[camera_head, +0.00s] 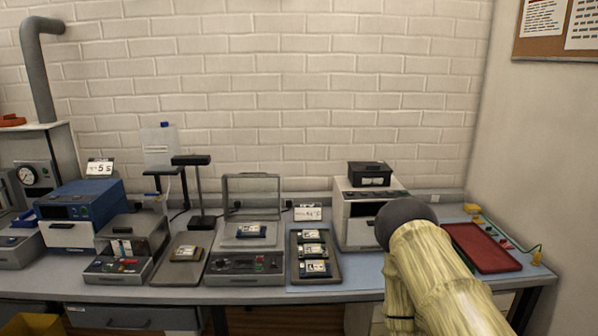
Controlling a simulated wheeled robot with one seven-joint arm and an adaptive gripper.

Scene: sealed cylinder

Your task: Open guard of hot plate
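What looks like the hot plate (215,265) stands on the bench left of centre. It has a dark front panel with knobs and a light top plate, with a small circuit board (250,231) on it. A thin grey frame (252,176), seemingly its guard, stands upright at the back edge, with the wall showing through it. Whether the frame is hinged to the plate is too small to tell. My arm enters at lower right, pale yellow with a dark rounded joint. My gripper is not in view.
A tray of boards (295,275) lies right of the hot plate, and a flat plate with a board (168,272) lies left. A black stand (195,190) rises behind. A white boxy machine (347,235) and red mat (482,248) are at right.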

